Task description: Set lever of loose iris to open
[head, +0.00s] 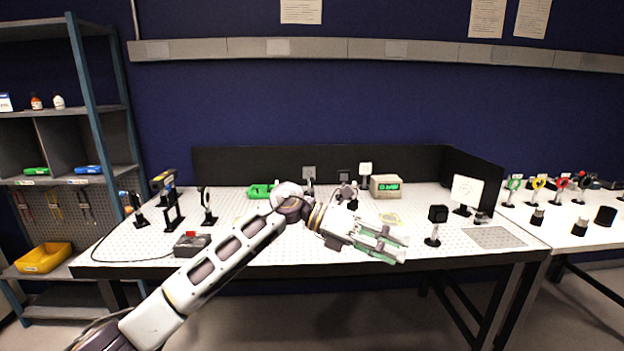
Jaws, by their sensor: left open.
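My left gripper (404,248) reaches in from the left over the front middle of the white optical table (290,248). Its green-lined fingers point right, are apart, and hold nothing. I cannot tell for sure which part is the loose iris, and no iris lever can be made out at this size. A dark round mount on a post (207,201) stands upright at the left of the table, well away from the gripper. Small dark parts (346,192) stand behind my gripper's wrist, partly hidden by it. My right gripper is not in view.
A black square-headed post (437,215) stands just right of my fingers. Farther right is a white square screen (466,191). A red-buttoned box (192,243) sits front left.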

